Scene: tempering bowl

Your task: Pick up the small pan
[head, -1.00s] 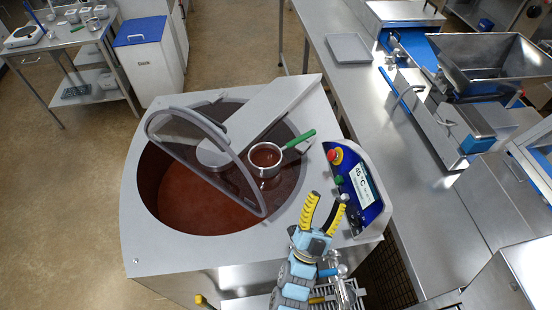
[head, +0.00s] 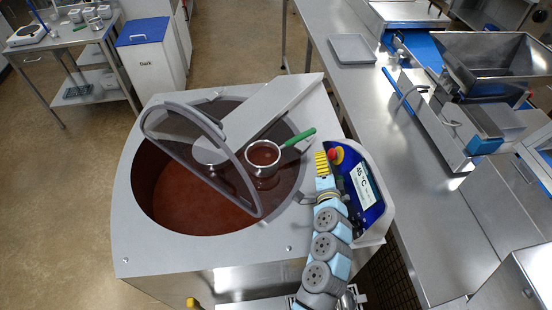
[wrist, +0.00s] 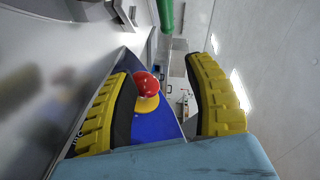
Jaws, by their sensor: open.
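The small pan (head: 263,155) has a round metal bowl with brown contents and a green handle (head: 299,138). It sits over the tempering bowl (head: 170,190), beside the curved guard, with its handle pointing right and up. My gripper (head: 322,158) is just below and right of the handle, apart from the pan in the head view. In the wrist view my gripper (wrist: 165,95) is open and empty, with yellow ribbed fingers spread. The green handle (wrist: 166,15) shows at the top, beyond the fingertips and roughly between them.
A control panel with a red button (head: 336,155) and a display (head: 364,184) stands close to the right of my gripper. The curved guard (head: 185,110) arches over the bowl. A steel table (head: 375,120) with a tray (head: 352,48) lies to the right.

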